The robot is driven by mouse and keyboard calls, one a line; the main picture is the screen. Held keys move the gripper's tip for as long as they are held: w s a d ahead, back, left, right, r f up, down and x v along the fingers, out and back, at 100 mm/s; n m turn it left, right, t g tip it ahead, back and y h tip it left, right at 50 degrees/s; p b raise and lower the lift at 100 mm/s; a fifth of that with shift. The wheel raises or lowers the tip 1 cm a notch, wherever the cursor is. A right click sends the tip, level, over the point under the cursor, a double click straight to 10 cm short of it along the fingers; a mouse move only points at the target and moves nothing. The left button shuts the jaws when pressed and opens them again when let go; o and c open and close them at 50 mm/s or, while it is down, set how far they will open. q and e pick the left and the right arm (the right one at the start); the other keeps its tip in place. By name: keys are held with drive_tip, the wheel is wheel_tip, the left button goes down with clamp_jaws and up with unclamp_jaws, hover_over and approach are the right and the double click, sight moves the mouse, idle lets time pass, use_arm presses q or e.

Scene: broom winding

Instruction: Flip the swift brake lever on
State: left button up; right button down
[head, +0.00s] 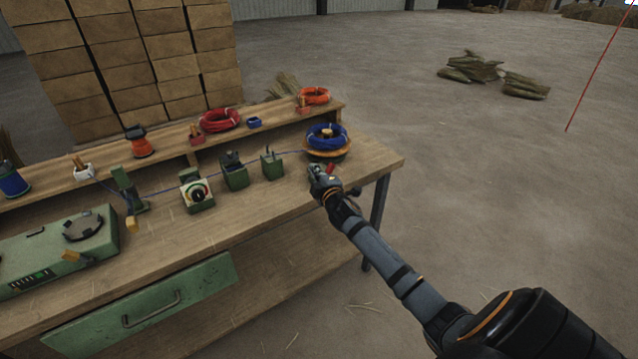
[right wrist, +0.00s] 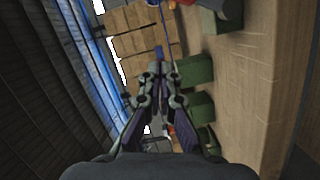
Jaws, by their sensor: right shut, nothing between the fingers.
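The swift (head: 327,150) stands at the right end of the bench, an orange disc carrying a blue wire coil (head: 322,132) around a wooden hub. A small red lever (head: 331,168) shows at the front of its green base, just right of my right gripper's fingertips. I cannot tell whether the lever is on or off. My right gripper (head: 314,172) is shut and empty, close in front of the swift base. Contact with the lever is unclear. In the right wrist view the gripper's fingers (right wrist: 160,72) are together. My left gripper is not in view.
Green fixtures (head: 234,172) and a dial box (head: 196,192) stand left of the swift on the wooden bench (head: 250,212). A blue wire (head: 165,190) runs along them. Red (head: 220,120) and orange coils (head: 314,95) lie on the raised back shelf.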

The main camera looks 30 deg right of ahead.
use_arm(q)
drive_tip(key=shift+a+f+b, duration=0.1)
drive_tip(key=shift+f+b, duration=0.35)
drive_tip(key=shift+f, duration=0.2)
use_arm(e)
drive_tip(key=v, duration=0.9)
drive_tip(key=shift+s+d, duration=0.2)
drive_tip(key=shift+d, duration=0.05)
drive_tip(key=shift+r, duration=0.15)
